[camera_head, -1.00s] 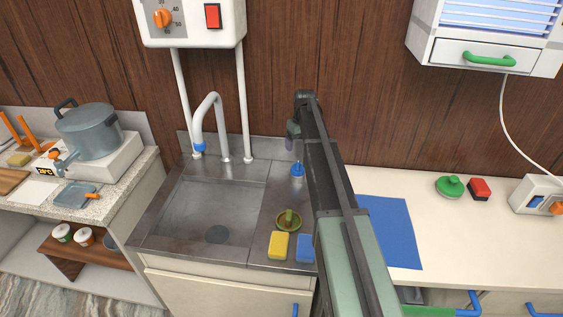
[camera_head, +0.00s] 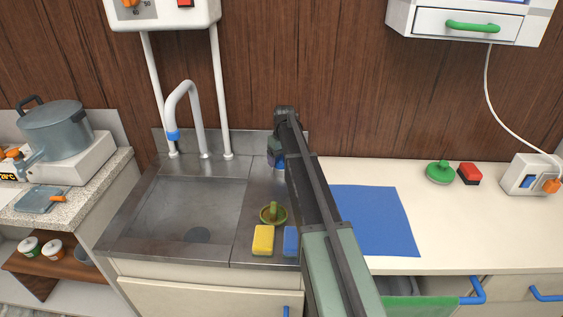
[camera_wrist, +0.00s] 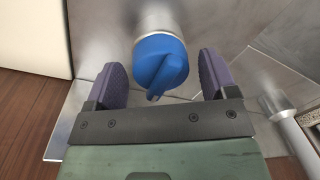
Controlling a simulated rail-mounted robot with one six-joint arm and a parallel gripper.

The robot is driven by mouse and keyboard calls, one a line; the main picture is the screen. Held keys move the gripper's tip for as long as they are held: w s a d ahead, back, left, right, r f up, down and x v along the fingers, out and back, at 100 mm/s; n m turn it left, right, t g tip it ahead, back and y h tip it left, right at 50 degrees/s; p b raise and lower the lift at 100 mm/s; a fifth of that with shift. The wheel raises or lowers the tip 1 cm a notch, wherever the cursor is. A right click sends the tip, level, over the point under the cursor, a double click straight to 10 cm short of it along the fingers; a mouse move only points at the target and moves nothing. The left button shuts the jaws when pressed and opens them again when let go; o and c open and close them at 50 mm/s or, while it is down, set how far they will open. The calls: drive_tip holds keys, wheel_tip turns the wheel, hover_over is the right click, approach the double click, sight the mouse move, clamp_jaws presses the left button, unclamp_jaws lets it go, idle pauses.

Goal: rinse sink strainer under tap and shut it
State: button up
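The blue tap knob (camera_wrist: 158,60) sits on a grey stem, between the two purple fingers of my gripper (camera_wrist: 162,75) in the wrist view. The fingers are open, with a gap on each side of it. In the head view my gripper (camera_head: 275,152) is at the back right of the sink, and the blue knob (camera_head: 280,163) shows partly behind it. The white curved tap (camera_head: 186,95) with a blue tip hangs over the steel sink basin (camera_head: 180,205). An olive round piece with an upright handle, apparently the strainer (camera_head: 273,214), stands on the steel ledge right of the basin.
A yellow sponge (camera_head: 263,240) and a partly hidden blue sponge (camera_head: 291,240) lie at the ledge's front. A blue mat (camera_head: 375,220) lies right of my arm. A grey pot (camera_head: 55,128) stands left. Two white pipes (camera_head: 220,95) rise behind the sink.

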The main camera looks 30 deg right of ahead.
sight(283, 159)
drive_tip(key=c, duration=0.8)
drive_tip(key=shift+o, duration=0.2)
drive_tip(key=m, duration=0.3)
drive_tip(key=o, duration=0.9)
drive_tip(key=r+p, duration=1.1)
drive_tip(key=shift+s+d, duration=0.15)
drive_tip(key=shift+d, duration=0.2)
drive_tip(key=shift+f, duration=0.1)
drive_tip(key=c, duration=0.5)
